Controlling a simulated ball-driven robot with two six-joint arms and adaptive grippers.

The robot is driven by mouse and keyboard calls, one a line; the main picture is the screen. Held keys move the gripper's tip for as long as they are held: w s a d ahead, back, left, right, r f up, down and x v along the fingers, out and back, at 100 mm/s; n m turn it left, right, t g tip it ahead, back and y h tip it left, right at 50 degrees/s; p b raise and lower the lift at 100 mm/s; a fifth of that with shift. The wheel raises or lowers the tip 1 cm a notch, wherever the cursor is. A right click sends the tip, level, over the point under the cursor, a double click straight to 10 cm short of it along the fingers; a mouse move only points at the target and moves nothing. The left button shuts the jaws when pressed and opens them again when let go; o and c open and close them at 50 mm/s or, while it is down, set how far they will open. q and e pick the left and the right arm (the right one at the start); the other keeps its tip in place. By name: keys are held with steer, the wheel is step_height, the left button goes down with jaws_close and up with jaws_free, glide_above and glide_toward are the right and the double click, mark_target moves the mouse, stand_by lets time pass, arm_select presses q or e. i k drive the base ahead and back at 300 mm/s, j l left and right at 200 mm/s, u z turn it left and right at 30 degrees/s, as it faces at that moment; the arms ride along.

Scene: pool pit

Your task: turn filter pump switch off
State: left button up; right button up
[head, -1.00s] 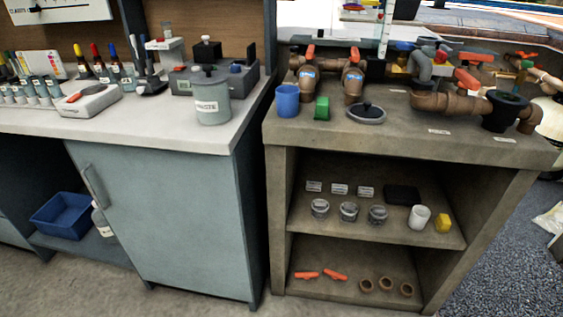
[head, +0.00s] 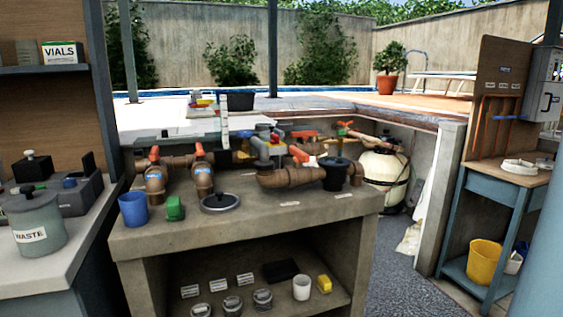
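A grey-white electrical box (head: 545,85) hangs on a brown board (head: 500,75) at the far right of the head view. It has a dark handle-like part on its front and is partly cut by the frame edge. I cannot tell which part, if any, is the filter pump switch, nor its position. Neither of my grippers is in view.
A concrete bench (head: 250,230) with brown pipes and orange-handled valves stands in the middle. A pale filter tank (head: 384,175) is behind it. A blue table (head: 495,190) with a yellow bucket (head: 484,262) stands below the board. Grey floor (head: 400,285) lies between bench and table.

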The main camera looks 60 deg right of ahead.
mark_target(274, 140)
steer(key=z, duration=1.7)
